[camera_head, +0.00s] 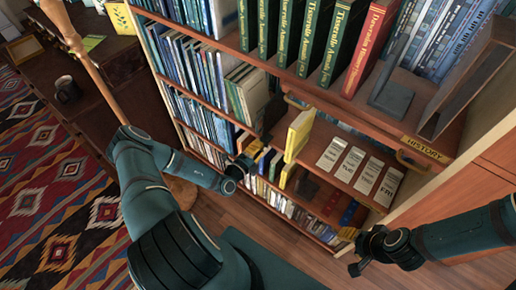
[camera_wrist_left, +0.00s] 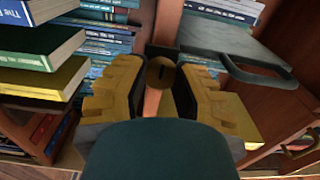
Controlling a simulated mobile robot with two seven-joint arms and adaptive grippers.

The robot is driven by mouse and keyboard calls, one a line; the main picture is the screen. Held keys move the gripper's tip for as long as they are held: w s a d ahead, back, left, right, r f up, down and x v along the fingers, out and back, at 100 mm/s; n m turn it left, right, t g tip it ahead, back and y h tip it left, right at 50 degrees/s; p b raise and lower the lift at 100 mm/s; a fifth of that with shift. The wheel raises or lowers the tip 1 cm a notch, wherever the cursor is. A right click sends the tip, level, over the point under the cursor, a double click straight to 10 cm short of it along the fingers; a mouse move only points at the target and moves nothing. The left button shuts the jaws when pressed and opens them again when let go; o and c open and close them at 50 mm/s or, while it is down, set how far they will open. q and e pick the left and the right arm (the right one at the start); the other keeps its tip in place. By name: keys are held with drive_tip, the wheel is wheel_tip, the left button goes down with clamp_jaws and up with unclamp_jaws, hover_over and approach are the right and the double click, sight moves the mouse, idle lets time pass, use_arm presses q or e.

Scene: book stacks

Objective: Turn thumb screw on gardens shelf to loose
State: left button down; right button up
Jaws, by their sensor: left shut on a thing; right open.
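The thumb screw (camera_wrist_left: 160,72) is a round, dark brass head with a slot, on an upright wooden post of the bookcase in the left wrist view. My left gripper (camera_wrist_left: 158,85) has its yellow-padded fingers on either side of it, shut on it. In the head view my left gripper (camera_head: 256,157) is at the bookcase's front, and the screw is hidden there. My right gripper (camera_head: 353,251) is open and empty, low at the right in front of the bookcase. No label reading gardens can be made out.
The bookcase holds rows of blue books (camera_head: 180,75) and green books (camera_head: 312,45). A yellow book (camera_head: 298,135) stands near my left gripper. A board with paper slips (camera_head: 350,165) juts out beside it. A mug (camera_head: 67,88) stands on a dark table at left.

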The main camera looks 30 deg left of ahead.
use_arm(q)
drive_tip(key=n, duration=0.5)
drive_tip(key=shift+r, duration=0.1)
drive_tip(key=shift+w+n, duration=0.1)
drive_tip(key=shift+n, duration=0.2)
idle(0.4)
drive_tip(key=c, duration=0.6)
unclamp_jaws()
drive_tip(key=s, duration=1.2)
drive_tip(key=shift+a, duration=0.45)
